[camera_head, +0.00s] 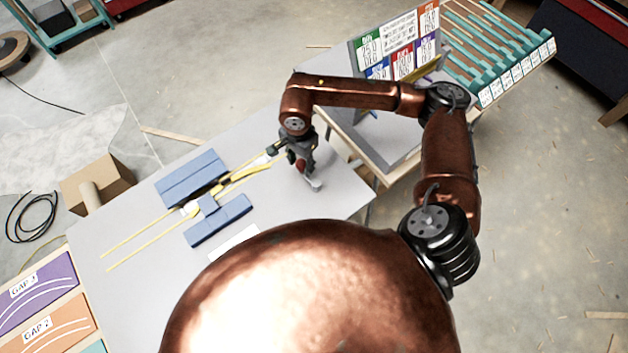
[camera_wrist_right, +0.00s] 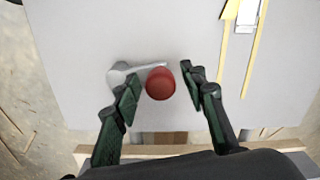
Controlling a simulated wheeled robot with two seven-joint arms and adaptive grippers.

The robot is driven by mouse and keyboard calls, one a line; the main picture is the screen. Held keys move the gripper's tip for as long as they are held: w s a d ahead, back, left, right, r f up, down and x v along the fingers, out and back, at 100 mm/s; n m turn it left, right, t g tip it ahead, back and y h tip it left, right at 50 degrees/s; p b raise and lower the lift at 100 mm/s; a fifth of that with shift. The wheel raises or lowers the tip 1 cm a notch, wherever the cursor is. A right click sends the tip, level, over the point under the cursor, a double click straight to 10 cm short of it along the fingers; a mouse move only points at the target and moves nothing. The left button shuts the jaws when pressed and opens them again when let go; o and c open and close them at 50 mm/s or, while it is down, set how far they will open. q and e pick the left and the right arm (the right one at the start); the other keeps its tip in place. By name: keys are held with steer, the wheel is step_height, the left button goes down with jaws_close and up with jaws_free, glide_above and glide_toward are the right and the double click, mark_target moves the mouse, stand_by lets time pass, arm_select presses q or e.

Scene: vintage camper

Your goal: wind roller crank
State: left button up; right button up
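The roller crank is a grey metal arm (camera_wrist_right: 122,74) with a round red knob (camera_wrist_right: 160,84), seen from above in the right wrist view. In the head view its grey end (camera_head: 314,184) shows on the grey table, just below my right gripper (camera_head: 301,158). In the wrist view the two green-padded fingers of my right gripper (camera_wrist_right: 159,78) are spread on either side of the red knob. A gap shows between the knob and each finger. Whether the fingertips are level with the knob, I cannot tell. My left gripper is not in view.
Blue roller blocks (camera_head: 192,178) and yellow strips (camera_head: 150,236) lie on the grey table (camera_head: 115,215), left of the crank. A board with coloured labels (camera_head: 398,45) and a teal rack (camera_head: 490,50) stand at the upper right. A cardboard box (camera_head: 92,183) is at the left.

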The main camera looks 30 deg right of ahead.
steer(key=shift+r+p, duration=0.75)
steer(key=shift+r, duration=1.45)
step_height(320, 180, up, 12)
